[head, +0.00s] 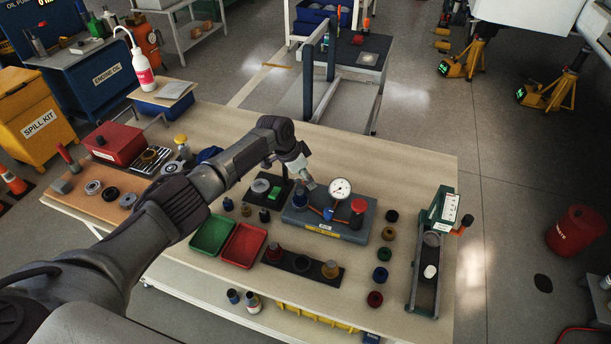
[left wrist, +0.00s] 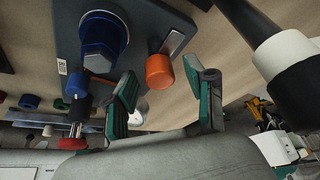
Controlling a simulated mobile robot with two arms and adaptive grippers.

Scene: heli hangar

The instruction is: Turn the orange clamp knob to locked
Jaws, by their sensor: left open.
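In the left wrist view the orange knob (left wrist: 159,71) shows as a short cylinder beside a silver plate. I cannot tell the knob's setting. My right gripper is not seen.
A red knob (head: 358,205) and the gauge stand on the fixture close to the gripper. Green (head: 211,234) and red (head: 243,246) trays lie at left. A dark strip with knobs (head: 304,264) lies in front. A green press (head: 433,240) stands at right.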

